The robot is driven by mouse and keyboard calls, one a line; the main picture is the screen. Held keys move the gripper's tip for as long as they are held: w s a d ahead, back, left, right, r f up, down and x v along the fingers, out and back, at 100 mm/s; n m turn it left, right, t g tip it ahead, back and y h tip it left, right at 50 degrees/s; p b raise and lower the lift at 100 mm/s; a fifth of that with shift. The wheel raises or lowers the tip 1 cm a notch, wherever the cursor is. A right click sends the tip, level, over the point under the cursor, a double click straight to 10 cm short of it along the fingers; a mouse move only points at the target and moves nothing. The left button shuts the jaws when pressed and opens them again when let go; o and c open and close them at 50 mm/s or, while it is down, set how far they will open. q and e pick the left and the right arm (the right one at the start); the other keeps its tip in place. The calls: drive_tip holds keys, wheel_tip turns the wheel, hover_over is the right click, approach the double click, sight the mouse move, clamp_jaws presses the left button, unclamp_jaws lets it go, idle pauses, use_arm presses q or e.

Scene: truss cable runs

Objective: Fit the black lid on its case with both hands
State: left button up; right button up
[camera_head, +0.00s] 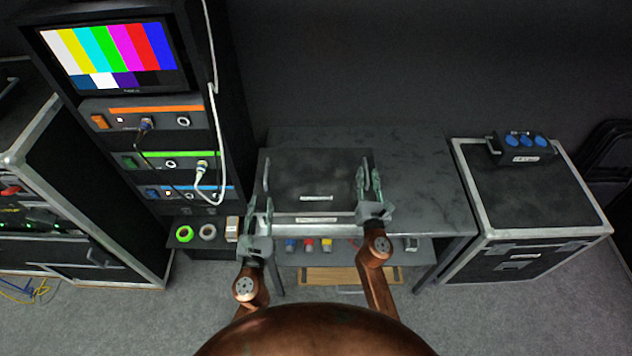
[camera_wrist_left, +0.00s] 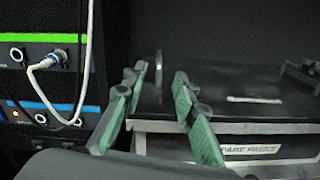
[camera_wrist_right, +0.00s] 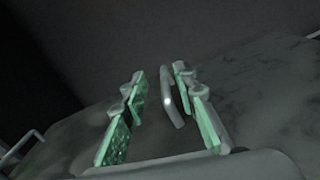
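The black lid (camera_head: 310,178) lies over its case (camera_head: 300,231) on the table; I cannot tell whether it is fully seated. My left gripper (camera_head: 261,203) is open at the lid's left side. The lid's left handle (camera_wrist_left: 158,68) stands beyond and between its fingertips. My right gripper (camera_head: 369,180) is open at the lid's right side. In the right wrist view the lid's right handle (camera_wrist_right: 170,97) stands upright between its fingers, with gaps visible.
A rack (camera_head: 150,105) with a colour-bar monitor and white cable stands close on the left. A flight case (camera_head: 530,210) with a blue-socket box (camera_head: 522,147) stands on the right. The table (camera_head: 425,190) is bare right of the lid. A shelf below holds small coloured items.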

drive_tip(key=s, duration=1.1)
drive_tip(key=shift+a, duration=0.1)
